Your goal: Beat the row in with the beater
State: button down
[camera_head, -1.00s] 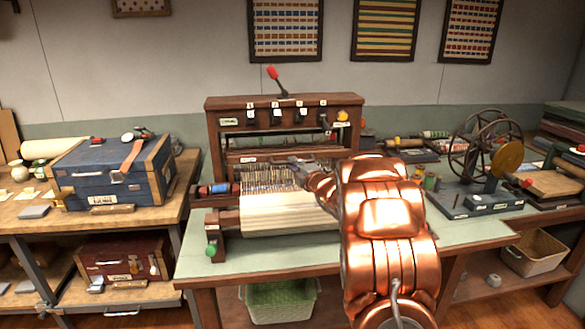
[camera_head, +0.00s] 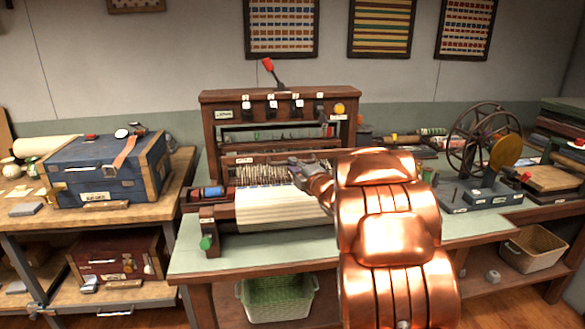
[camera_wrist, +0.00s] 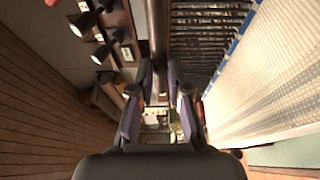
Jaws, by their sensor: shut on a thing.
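The loom (camera_head: 207,130) stands on the bench in the middle of the head view. Its beater is a brown wooden bar (camera_head: 265,156) with a small label, running across behind the pale cloth (camera_head: 275,212). My gripper (camera_head: 300,175) is at the right part of the beater. In the wrist view, the beater bar (camera_wrist: 158,35) runs down between the two fingers of my gripper (camera_wrist: 159,80), which is shut on it. The dark slatted reed (camera_wrist: 205,40) and white cloth (camera_wrist: 265,85) lie to its right. My arm hides the loom's right side.
A red-tipped lever (camera_head: 268,66) stands on the loom's top. A blue-and-red shuttle-like piece (camera_head: 212,192) lies at the loom's left. A spoked wheel (camera_head: 475,135) is on the bench to the right, a blue chest (camera_head: 95,175) on the left table. A green basket (camera_head: 278,300) sits below.

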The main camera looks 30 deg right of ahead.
jog(key=w+d, duration=0.4)
jog(key=w, duration=0.6)
jog(key=shift+d+p, duration=0.15)
jog(key=shift+p, duration=0.3)
dwell(0.4)
jog(key=c, duration=0.7)
grip_release()
